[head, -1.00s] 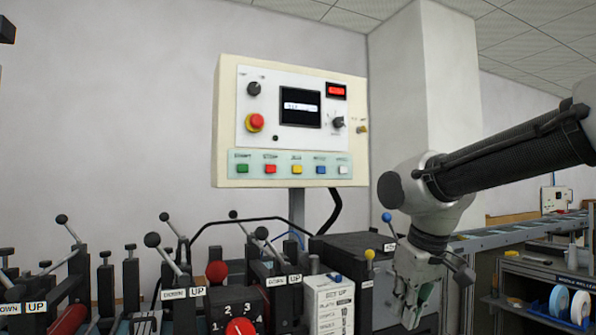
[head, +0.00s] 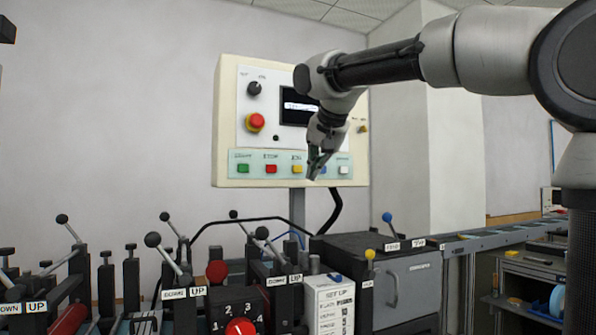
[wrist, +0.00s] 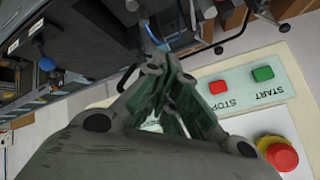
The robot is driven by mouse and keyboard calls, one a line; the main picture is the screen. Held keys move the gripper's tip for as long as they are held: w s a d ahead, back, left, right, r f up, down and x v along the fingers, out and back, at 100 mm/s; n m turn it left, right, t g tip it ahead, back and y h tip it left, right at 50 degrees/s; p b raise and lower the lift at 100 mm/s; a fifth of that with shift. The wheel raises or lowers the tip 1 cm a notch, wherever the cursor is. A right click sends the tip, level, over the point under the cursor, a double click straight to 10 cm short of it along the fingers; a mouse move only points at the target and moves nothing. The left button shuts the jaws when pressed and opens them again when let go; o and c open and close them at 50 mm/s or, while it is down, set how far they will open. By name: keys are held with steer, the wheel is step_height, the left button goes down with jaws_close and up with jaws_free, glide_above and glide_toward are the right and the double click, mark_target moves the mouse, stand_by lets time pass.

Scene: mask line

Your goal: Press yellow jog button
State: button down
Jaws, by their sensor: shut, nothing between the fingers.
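The yellow jog button (head: 297,169) sits in the middle of a pale green button strip on the cream control panel (head: 226,120) in the head view. Green and red buttons are to its left, blue and white ones to its right. My gripper (head: 312,178) is shut and empty, pointing down in front of the strip, just right of the yellow button in the picture. Its distance from the panel is hard to tell. In the wrist view my gripper (wrist: 165,55) hides the yellow button; the red stop (wrist: 218,87) and green start (wrist: 263,74) buttons show beside it.
A red emergency knob (head: 257,120) projects from the panel above the strip. Below stand machine levers with black knobs (head: 153,240) and a dark box (head: 385,270) with a handle. A conveyor (head: 500,238) runs at the right.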

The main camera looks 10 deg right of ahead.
mark_target(297, 169)
stand_by(0.4)
steer(key=w+a, duration=0.1)
steer(key=w, duration=0.7)
steer(key=shift+w+a, duration=0.3)
steer(key=shift+w, duration=0.1)
stand_by(1.1)
steer(key=shift+w+a, duration=0.1)
steer(key=shift+w, duration=0.2)
steer(key=shift+w+a, duration=0.1)
steer(key=shift+w, duration=0.35)
stand_by(0.6)
stand_by(0.3)
steer(key=shift+s, duration=0.9)
